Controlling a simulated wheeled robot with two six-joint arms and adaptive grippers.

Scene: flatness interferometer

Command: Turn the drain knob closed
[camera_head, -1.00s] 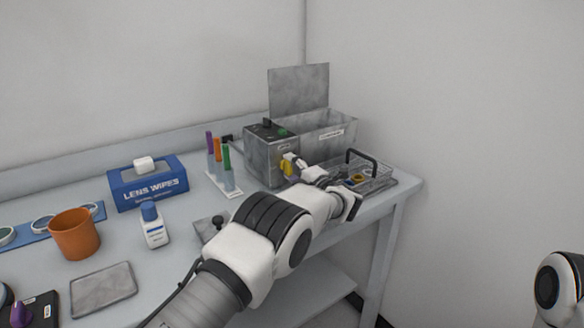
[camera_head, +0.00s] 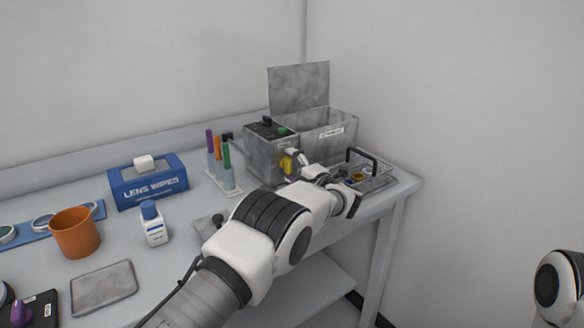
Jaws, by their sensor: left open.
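The drain knob (camera_head: 286,165) is a small yellow handle low on the front of the grey metal bath unit (camera_head: 261,152). My left arm reaches across from the lower left, and its gripper (camera_head: 292,160) is open at the knob. The fingers are small in view and partly overlap the knob, so I cannot tell whether they touch it. My right gripper is out of view; only part of my right arm shows at the right edge.
An open tank (camera_head: 337,122) with a raised lid (camera_head: 298,87) forms the bath's right side. A wire basket (camera_head: 375,180) with a black handle stands right of my left wrist. Upright colored markers (camera_head: 227,160), a lens wipes box (camera_head: 150,187), a bottle (camera_head: 153,225) and an orange cup (camera_head: 74,235) stand left.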

